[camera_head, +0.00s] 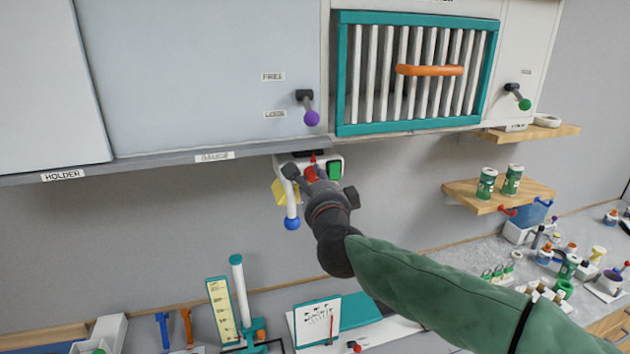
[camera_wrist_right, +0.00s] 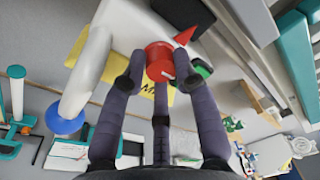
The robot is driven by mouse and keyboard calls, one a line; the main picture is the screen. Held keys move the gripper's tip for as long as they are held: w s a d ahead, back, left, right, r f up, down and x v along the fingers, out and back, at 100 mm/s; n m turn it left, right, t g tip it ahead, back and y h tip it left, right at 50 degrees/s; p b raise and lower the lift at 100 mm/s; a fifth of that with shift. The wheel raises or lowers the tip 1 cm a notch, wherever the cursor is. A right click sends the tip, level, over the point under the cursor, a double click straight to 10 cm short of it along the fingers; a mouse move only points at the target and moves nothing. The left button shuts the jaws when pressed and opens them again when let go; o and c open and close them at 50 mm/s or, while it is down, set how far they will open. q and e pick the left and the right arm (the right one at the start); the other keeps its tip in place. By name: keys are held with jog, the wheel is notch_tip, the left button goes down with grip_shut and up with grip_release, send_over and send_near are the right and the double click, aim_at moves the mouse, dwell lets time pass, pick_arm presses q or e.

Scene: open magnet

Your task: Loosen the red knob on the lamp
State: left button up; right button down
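The lamp (camera_head: 291,205) hangs under the cabinet, a white fixture with a white arm ending in a blue ball (camera_head: 292,223). Its red knob (camera_head: 311,173) is mostly behind my right gripper (camera_head: 316,182) in the head view. In the right wrist view the red knob (camera_wrist_right: 160,62) sits between the fingertips of the right gripper (camera_wrist_right: 161,67), with fingers close against both sides and a third below it. The gripper looks shut on the knob. A red pointed marker (camera_wrist_right: 187,36) shows beside the knob. My left gripper is not in view.
A green switch (camera_head: 335,170) is right beside the gripper, and a yellow tag (camera_head: 286,192) hangs to its left. The cabinet's lower edge (camera_head: 215,156) is just above. Shelves with cans (camera_head: 487,184) stand right. The wall left of the lamp is bare.

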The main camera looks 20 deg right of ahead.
jog(key=shift+n, duration=0.4)
jog(key=n, duration=0.3)
jog(key=shift+n+t, duration=0.3)
jog(key=shift+n, duration=0.1)
jog(key=n, duration=0.4)
jog(key=shift+d+n+y, duration=0.1)
jog(key=shift+n+y, duration=0.2)
jog(key=shift+n, duration=0.1)
jog(key=n, duration=0.5)
jog(key=shift+d+t+y, duration=0.1)
jog(key=shift+t+y, duration=0.2)
jog(key=n+y+p, duration=0.1)
jog(key=n, duration=0.3)
jog(key=shift+n, duration=0.6)
jog(key=c, duration=1.3)
grip_release()
jog(key=shift+o, duration=0.3)
jog(key=shift+f, duration=0.1)
